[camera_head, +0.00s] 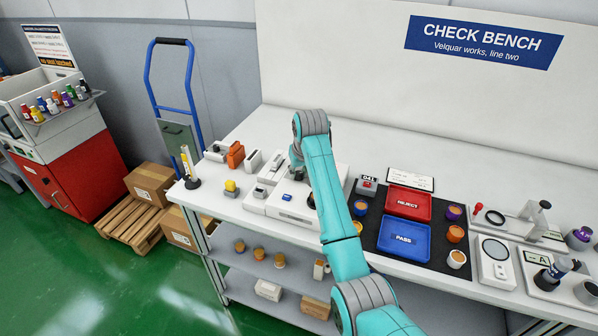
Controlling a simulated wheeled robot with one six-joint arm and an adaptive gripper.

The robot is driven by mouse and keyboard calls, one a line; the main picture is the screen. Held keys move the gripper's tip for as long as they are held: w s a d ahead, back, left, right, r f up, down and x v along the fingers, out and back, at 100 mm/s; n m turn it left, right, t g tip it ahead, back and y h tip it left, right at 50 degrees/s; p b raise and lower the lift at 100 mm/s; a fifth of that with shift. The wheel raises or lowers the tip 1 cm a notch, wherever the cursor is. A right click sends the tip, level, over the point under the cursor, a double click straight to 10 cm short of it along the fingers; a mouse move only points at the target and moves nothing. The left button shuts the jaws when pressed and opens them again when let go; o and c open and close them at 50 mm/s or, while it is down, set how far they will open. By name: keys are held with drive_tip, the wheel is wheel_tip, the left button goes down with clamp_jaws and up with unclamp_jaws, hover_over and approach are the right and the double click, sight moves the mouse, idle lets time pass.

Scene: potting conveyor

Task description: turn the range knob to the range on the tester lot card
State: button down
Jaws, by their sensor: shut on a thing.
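A white tester (292,207) with a small blue part on its front stands on the bench, left of the black mat. My gripper (298,175) is down at the tester's top, partly behind my teal arm. Its jaws are shut on what appears to be the range knob, which the gripper and arm hide. The knob's pointer and range marks cannot be seen. A white card (411,178) lies behind the red tray; its print is too small to read, and I cannot tell whether it is the tester lot card.
A red REJECT tray (408,203) and a blue PASS tray (404,238) lie on the black mat (370,232), with small pots beside them. A DEL button (367,187) stands right of my arm. An orange block (235,155) and a yellow-topped part (231,188) are to the left.

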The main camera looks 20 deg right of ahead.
drive_tip(key=shift+n, duration=0.3)
drive_tip(key=n+y, duration=0.1)
drive_tip(key=n, duration=0.1)
drive_tip(key=n+g+y, duration=0.1)
drive_tip(key=n, duration=0.2)
drive_tip(key=shift+d+n, duration=0.15)
drive_tip(key=shift+n, duration=0.15)
drive_tip(key=n, duration=0.2)
drive_tip(key=n+g+y, duration=0.1)
drive_tip(key=n, duration=0.2)
drive_tip(key=shift+w+y, duration=0.1)
drive_tip(key=shift+y, duration=0.2)
drive_tip(key=shift+n+g, duration=0.3)
drive_tip(key=c, duration=0.9)
unclamp_jaws()
drive_tip(key=shift+v, duration=3.7)
